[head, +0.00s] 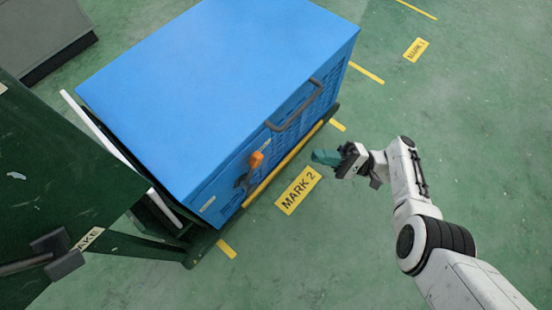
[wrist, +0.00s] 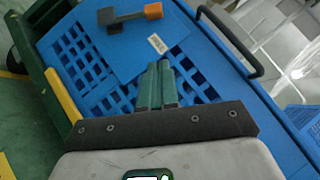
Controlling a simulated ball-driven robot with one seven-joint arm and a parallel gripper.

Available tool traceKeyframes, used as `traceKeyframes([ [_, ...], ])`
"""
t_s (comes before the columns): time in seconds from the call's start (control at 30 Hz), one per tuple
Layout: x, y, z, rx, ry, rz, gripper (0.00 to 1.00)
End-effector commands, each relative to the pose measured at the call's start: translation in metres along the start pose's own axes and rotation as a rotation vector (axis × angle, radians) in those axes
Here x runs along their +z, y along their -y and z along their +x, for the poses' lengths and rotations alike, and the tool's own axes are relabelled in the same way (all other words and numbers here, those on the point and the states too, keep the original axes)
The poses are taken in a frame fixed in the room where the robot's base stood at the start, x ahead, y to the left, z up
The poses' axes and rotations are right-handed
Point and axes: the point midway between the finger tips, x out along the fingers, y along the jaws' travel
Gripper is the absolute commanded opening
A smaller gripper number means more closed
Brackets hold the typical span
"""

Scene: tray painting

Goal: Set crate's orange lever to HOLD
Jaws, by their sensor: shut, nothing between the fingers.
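The blue crate (head: 215,75) stands on a dark green wheeled base in the head view, and its slatted side fills much of the wrist view (wrist: 75,55). The orange lever (head: 255,159) is on that side, near the crate's front corner. In the wrist view the orange lever knob (wrist: 153,11) tops a dark arm that runs left to a dark plate. My gripper (head: 326,157) is to the right of the lever, apart from it. Its teal fingers (wrist: 158,85) are together and empty, pointing toward the crate's side. No HOLD marking is readable.
A dark bar handle (head: 296,106) sticks out from the crate's side, above and right of the lever. A yellow strip (head: 285,161) runs along the base. A dark green frame (head: 60,170) stands at left. The green floor at right is clear, with yellow markings like MARK 2 (head: 298,190).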

Motion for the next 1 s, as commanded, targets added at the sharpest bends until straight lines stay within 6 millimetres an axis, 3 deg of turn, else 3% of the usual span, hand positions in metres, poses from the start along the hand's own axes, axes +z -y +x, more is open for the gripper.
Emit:
traceKeyframes([
  [0.37, 0.002, 0.001, 0.009, 0.004, 0.003, 0.002, 0.00],
  [0.87, 0.003, 0.001, 0.100, 0.005, 0.004, 0.002, 0.00],
  [1.0, 0.016, 0.001, 0.114, 0.003, 0.000, 0.003, 0.00],
])
